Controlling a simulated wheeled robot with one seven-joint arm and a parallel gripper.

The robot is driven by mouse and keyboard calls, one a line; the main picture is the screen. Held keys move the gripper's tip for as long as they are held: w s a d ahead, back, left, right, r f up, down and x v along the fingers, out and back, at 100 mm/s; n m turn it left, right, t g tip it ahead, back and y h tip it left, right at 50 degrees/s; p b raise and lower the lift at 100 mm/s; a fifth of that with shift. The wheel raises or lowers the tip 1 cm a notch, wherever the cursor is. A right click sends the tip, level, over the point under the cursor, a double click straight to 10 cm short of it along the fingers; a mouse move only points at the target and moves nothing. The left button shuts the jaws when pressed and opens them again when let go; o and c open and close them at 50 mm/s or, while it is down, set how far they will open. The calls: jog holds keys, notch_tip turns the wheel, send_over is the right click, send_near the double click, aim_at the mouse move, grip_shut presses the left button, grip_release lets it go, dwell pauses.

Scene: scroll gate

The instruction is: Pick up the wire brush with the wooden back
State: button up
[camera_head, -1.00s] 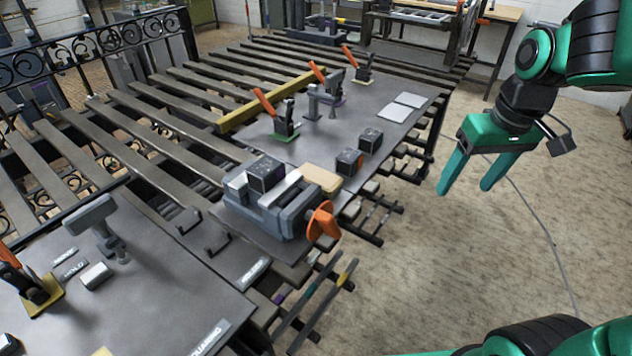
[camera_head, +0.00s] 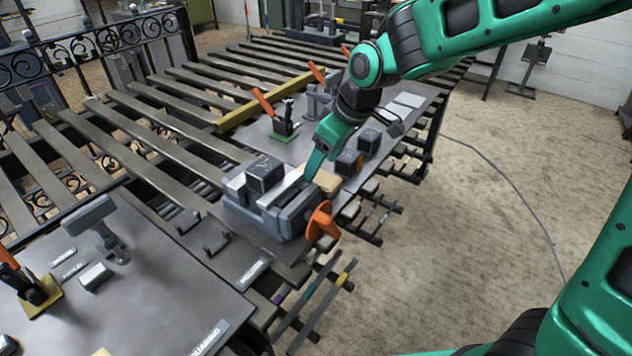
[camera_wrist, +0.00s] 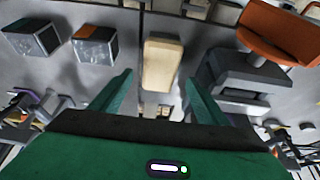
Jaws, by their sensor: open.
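The wire brush (camera_head: 329,181) shows its pale tan wooden back upward. It lies on the metal table just behind the vise, partly hidden by my gripper in the head view. In the wrist view the brush (camera_wrist: 163,62) lies lengthwise, ahead of and between the fingers. My gripper (camera_head: 314,172) points down over the table near the brush. In the wrist view my gripper (camera_wrist: 158,80) is open, with its two green fingers apart and nothing held. The bristles are not visible.
The grey vise (camera_head: 283,208) with an orange handle (camera_head: 322,221) stands close beside the brush. Two dark blocks, one (camera_head: 369,141) farther back, stand on the brush's other side. Clamps (camera_head: 285,120) stand farther back.

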aim_at(318, 175)
jog(key=shift+x, duration=2.75)
jog(key=shift+d+f, duration=0.2)
jog(key=shift+f, duration=0.05)
jog(key=c, duration=1.2)
